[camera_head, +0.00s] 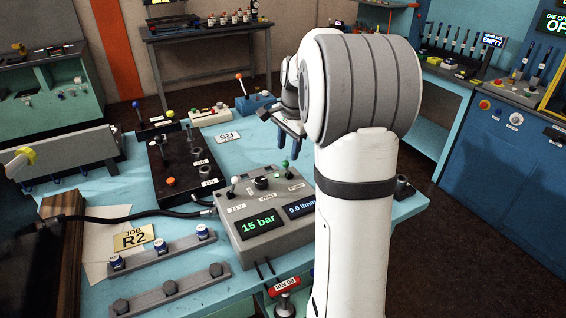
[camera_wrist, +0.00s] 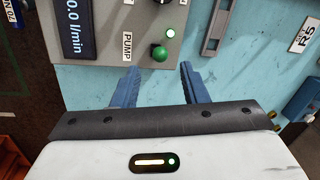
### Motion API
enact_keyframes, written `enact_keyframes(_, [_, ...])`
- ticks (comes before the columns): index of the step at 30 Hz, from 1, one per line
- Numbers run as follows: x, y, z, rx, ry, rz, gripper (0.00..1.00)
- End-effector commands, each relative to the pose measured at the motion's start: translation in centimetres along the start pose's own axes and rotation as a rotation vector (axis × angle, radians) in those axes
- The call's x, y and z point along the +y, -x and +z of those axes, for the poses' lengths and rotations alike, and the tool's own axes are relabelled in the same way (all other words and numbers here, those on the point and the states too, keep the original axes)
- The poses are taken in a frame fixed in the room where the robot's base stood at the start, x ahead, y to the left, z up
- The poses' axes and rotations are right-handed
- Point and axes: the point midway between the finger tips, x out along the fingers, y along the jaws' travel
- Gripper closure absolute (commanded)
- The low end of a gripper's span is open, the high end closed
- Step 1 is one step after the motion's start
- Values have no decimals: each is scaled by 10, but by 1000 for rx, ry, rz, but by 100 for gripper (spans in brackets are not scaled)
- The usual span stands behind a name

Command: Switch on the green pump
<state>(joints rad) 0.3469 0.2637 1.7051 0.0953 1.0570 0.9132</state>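The green pump knob (camera_wrist: 159,53) is a ball-topped switch beside a PUMP label (camera_wrist: 127,47). In the head view the green knob (camera_head: 285,163) stands at the right back of the grey control box (camera_head: 262,240). A small bright green light (camera_wrist: 171,33) sits next to the knob and looks lit. My gripper (camera_wrist: 158,74) is open and empty, and the knob appears between and just beyond its fingertips; I cannot tell whether they touch. My gripper (camera_head: 289,142) hangs above the back of the box in the head view.
The box's displays read 15 bar (camera_head: 260,225) and 0.0 l/min (camera_head: 301,208). A white-topped lever (camera_head: 234,181) and a black knob (camera_head: 261,183) share the box.

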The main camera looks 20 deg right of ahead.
Motion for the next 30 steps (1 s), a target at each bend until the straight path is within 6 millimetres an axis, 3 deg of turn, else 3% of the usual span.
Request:
enact_keyframes(9, [1, -50, 1, -3, 2, 3, 60])
enact_keyframes(13, [1, -64, 1, -2, 3, 2, 60])
enact_keyframes(24, [1, -70, 0, 0, 3, 0, 61])
enact_keyframes(30, [1, -69, 0, 0, 2, 1, 77])
